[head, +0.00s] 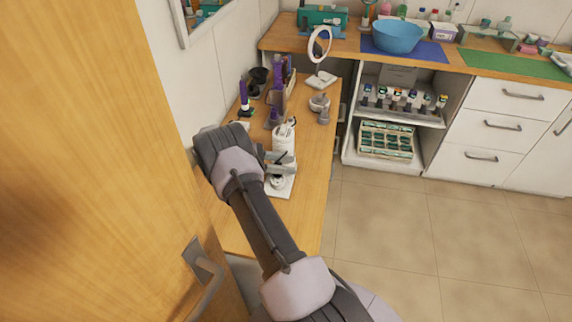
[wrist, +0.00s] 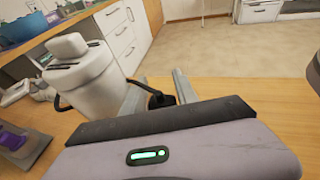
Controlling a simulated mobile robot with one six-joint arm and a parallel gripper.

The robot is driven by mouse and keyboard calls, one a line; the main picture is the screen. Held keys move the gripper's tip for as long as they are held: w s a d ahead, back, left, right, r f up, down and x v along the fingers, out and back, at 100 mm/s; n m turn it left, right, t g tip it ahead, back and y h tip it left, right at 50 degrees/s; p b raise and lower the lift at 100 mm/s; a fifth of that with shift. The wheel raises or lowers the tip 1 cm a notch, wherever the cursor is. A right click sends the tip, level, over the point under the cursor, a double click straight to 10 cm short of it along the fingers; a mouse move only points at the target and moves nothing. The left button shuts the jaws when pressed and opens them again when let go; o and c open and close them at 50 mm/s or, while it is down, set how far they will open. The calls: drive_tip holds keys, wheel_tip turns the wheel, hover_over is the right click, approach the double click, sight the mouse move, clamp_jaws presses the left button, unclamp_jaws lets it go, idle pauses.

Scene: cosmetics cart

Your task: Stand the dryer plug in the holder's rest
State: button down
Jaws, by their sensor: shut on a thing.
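My gripper (head: 277,163) is at the near end of the wooden counter, beside a white upright cylinder (head: 284,138). In the wrist view my gripper (wrist: 160,82) has its two grey fingers on either side of a small black plug (wrist: 160,99), which it grips. A black cable runs from the plug toward the white cylinder (wrist: 92,80), which has dark slots in its top and stands left of the fingers. A white base plate (head: 284,188) lies below my gripper in the head view. I cannot tell which part is the holder's rest.
Purple styling tools and a rack (head: 283,90) stand farther back on the counter (head: 314,150). A ring mirror (head: 319,45) is behind them. A wooden door (head: 80,160) is close on the left. The floor (head: 420,240) to the right is clear.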

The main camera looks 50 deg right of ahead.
drive_tip(key=shift+f+b, duration=1)
drive_tip(key=shift+f, duration=0.3)
drive_tip(key=c, duration=0.9)
unclamp_jaws()
drive_tip(key=shift+o, duration=0.2)
drive_tip(key=shift+r, duration=0.15)
